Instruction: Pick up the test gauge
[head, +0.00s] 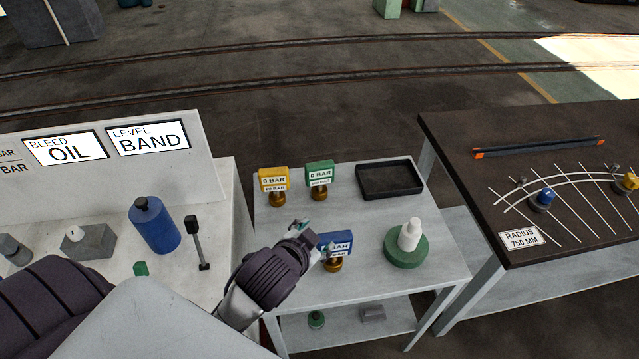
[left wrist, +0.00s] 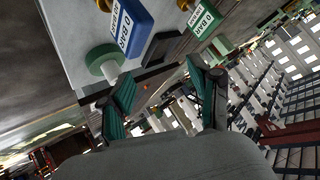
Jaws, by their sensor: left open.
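Three gauges with brass stems stand on the small grey table: a yellow one (head: 273,180), a green one (head: 320,174) and a blue one (head: 337,244). All carry BAR labels; I cannot tell which is called the test gauge. My left gripper (head: 304,228) is open and empty, beside the blue gauge on its left and partly in front of it. In the left wrist view my left gripper (left wrist: 159,76) shows teal pads apart, with the blue gauge (left wrist: 130,28) and green gauge (left wrist: 203,19) beyond the fingertips. My right gripper is not in view.
The grey table (head: 360,220) also bears an empty black tray (head: 390,192) and a green disc (head: 407,257) with a white knob. A bench with a blue bottle (head: 154,225) stands left. A dark table (head: 480,150) stands right, across a gap.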

